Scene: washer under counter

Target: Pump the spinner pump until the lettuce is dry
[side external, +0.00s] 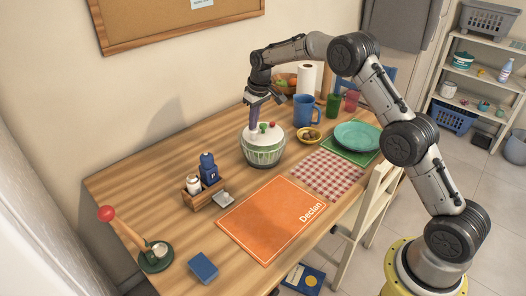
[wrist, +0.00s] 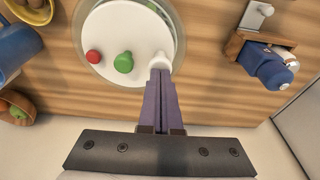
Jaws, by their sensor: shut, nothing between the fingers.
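The salad spinner (side external: 263,153) stands on the wooden table, with a clear ribbed bowl and a white lid (wrist: 112,30). On the lid are a red knob (wrist: 93,57), a larger green knob (wrist: 124,62) and a white knob (wrist: 161,59). Which one is the pump cannot be told. My gripper (wrist: 159,72) is shut and empty, its purple fingers pointing down at the white knob near the lid's edge. In the side view my gripper (side external: 252,131) is over the lid's left part. Whether the fingertips touch the knob is unclear. The lettuce cannot be made out clearly.
A wooden caddy (side external: 203,192) with a blue bottle stands left of the spinner. An orange placemat (side external: 270,220) lies in front. A red-balled rod (side external: 107,213) rises at left.

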